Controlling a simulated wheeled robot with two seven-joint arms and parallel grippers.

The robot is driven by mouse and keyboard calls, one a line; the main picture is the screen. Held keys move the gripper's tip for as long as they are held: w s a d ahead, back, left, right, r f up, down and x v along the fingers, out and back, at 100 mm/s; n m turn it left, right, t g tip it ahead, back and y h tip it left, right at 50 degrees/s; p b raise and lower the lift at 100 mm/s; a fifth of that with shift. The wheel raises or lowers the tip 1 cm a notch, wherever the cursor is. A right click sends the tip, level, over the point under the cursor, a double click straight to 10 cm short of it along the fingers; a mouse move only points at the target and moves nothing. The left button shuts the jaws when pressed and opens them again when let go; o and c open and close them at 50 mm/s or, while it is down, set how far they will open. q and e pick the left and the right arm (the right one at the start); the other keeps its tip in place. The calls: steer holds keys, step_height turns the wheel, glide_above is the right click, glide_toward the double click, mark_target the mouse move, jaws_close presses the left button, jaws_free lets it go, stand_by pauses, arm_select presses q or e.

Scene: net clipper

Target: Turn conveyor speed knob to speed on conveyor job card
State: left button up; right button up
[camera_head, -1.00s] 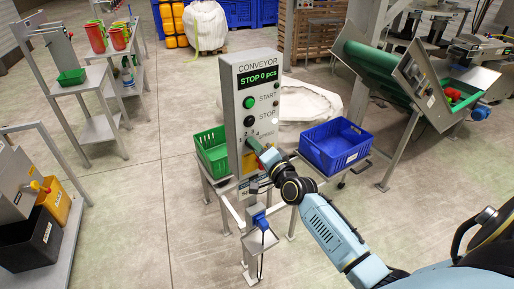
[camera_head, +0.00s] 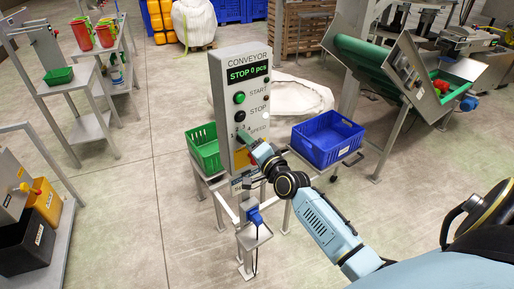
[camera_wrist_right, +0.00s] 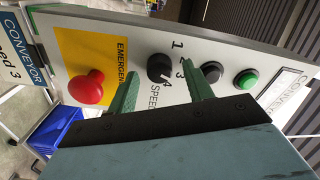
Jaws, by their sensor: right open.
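The grey conveyor control panel (camera_head: 227,110) stands upright in the middle of the head view; its display reads STOP 0 pcs. The black speed knob (camera_wrist_right: 159,68) shows in the right wrist view, with numbers 1 to 4 beside it; its pointer direction is not clear. My right gripper (camera_wrist_right: 160,72) is open, its green fingers on either side of the knob in that view; contact cannot be told. In the head view my right gripper (camera_head: 244,139) hides the knob. The job card (camera_wrist_right: 22,62), reading CONVEYOR and speed 3, is at the wrist view's left. My left gripper is not in view.
The red emergency button (camera_wrist_right: 86,86) on its yellow plate is close to the knob. The green start button (camera_head: 239,98) and black stop button (camera_head: 240,116) are above it. A green crate (camera_head: 203,148) and a blue crate (camera_head: 328,143) flank the panel.

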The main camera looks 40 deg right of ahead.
steer(key=s+b, duration=0.1)
steer(key=s, duration=1.2)
